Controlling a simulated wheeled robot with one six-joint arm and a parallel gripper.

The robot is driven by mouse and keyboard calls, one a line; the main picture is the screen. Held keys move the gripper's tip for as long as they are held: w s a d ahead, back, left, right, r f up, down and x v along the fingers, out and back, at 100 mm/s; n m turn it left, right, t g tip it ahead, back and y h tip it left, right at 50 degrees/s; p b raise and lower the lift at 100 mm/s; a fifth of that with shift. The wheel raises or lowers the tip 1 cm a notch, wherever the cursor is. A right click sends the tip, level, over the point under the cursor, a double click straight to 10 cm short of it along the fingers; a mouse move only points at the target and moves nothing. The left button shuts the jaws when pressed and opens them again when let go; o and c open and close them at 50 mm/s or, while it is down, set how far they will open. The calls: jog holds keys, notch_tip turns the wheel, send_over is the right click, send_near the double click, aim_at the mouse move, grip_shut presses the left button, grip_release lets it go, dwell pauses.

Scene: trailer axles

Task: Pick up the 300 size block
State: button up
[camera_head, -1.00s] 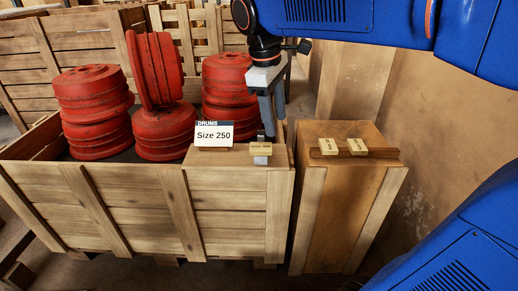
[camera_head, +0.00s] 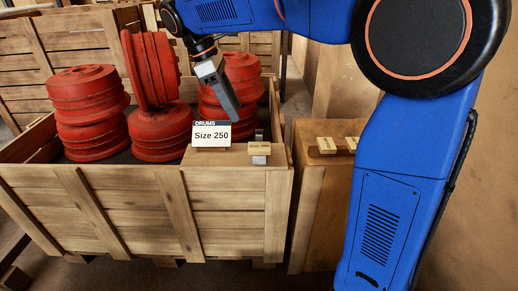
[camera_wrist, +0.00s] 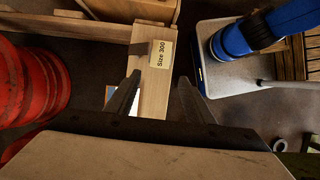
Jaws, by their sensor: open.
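The size 300 block (camera_wrist: 161,53) is a small pale wooden piece with a "Size 300" label, on the crate's corner ledge in the wrist view. In the head view this block (camera_head: 259,148) sits right of the white "Size 250" sign (camera_head: 212,134). My gripper (camera_head: 232,115) is open and empty, above the ledge and left of the block, in front of the red drums. In the wrist view my gripper's fingertips (camera_wrist: 159,78) are apart, with the block beyond them and not between them.
Stacked red drums (camera_head: 90,110) fill the wooden crate (camera_head: 140,215). Two more small blocks, one of them here (camera_head: 327,145), rest on the brown box (camera_head: 318,215) at right, partly covered by my arm. A grey surface shows at right in the wrist view (camera_wrist: 235,75).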

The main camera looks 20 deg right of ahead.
aim_at(254, 146)
jog(key=x, duration=1.3)
jog(key=shift+a, duration=0.1)
jog(key=shift+c, duration=0.2)
jog(key=c, duration=0.7)
